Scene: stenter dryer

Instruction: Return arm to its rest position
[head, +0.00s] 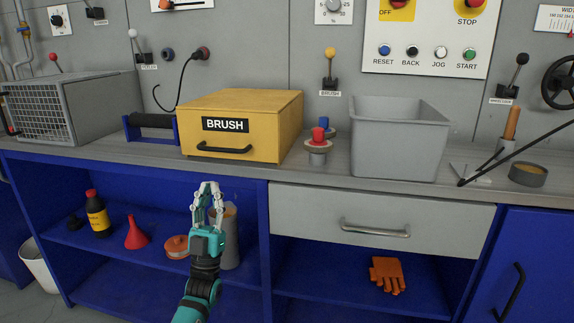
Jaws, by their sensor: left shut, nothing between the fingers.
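My left gripper (206,199) shows in the lower middle of the head view, on a teal arm that rises from the bottom edge. Its fingers point up and are shut with nothing between them. It is in front of the open blue shelf, below the yellow BRUSH box (266,122), and appears apart from everything around it. It partly hides a grey cylinder (231,240) on the shelf. My right gripper is not in view.
The grey worktop (330,178) bears a wire-fronted box (50,113), a grey bin (398,140) and red and blue knobs. A grey drawer (385,220) is shut. The shelf holds a bottle (97,215), a red funnel (137,232) and orange gloves (387,275).

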